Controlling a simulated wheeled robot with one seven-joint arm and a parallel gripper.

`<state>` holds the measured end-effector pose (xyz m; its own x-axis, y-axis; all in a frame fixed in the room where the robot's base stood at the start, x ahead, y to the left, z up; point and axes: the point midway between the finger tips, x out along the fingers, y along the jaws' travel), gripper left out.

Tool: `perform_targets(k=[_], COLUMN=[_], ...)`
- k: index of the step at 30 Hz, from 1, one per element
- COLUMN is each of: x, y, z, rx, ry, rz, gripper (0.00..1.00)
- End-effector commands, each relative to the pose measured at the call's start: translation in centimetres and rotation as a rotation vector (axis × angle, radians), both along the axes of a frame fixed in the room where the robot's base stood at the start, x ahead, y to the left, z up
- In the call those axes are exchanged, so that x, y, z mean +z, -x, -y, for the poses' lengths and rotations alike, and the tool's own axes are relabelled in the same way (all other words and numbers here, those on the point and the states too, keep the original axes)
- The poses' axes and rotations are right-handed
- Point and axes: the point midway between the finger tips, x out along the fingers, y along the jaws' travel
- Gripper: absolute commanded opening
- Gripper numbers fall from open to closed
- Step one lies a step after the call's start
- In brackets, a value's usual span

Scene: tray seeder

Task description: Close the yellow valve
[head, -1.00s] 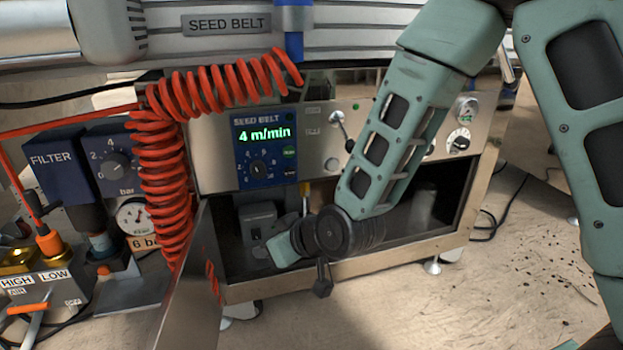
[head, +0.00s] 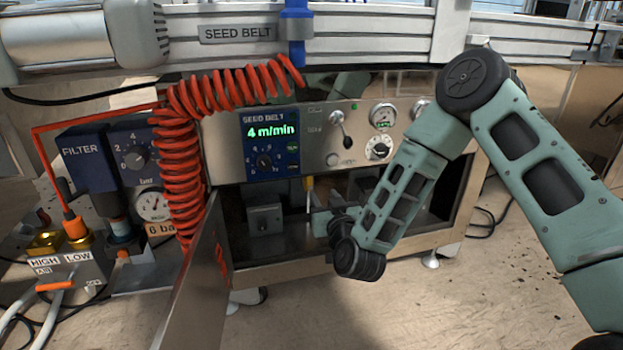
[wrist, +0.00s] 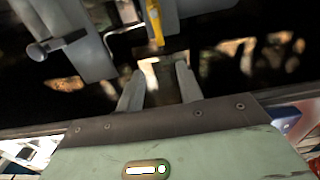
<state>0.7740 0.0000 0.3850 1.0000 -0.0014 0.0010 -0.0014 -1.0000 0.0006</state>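The yellow valve handle (head: 309,184) hangs upright inside the open cabinet under the seed belt panel. In the wrist view the yellow handle (wrist: 155,22) is at the top centre, ahead of my fingertips and roughly in line with the gap between them. My gripper (wrist: 159,84) is open, with its two pale fingers apart and nothing visible between them. In the head view my wrist hides most of the gripper, which is inside the cabinet opening below the yellow handle. The valve body is too dark to make out.
A grey box with a knob (wrist: 45,48) is left of the handle. The open cabinet door (head: 205,285) stands at the left of the opening. A red coiled hose (head: 182,170) hangs beside it. The control panel (head: 335,135) is just above the opening.

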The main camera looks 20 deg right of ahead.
Motion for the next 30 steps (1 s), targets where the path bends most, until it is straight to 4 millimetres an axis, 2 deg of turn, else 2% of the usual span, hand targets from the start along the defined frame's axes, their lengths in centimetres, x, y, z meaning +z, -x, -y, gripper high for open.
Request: perform_targets(k=[1,9,16,22,30], x=[-0.4,-0.5,-0.4,-0.2,0.0], y=[-1.2,-6.9,-11.1,-13.0,-13.5], z=[0.1,0.1,0.1,0.0,0.0], rx=[-0.003,-0.003,-0.001,0.001,0.001], ry=[-0.001,-0.002,-0.002,-0.001,-0.001], rz=[0.005,0.004,0.003,0.0,-0.001], gripper=[0.36,0.36,0.36,0.36,0.36])
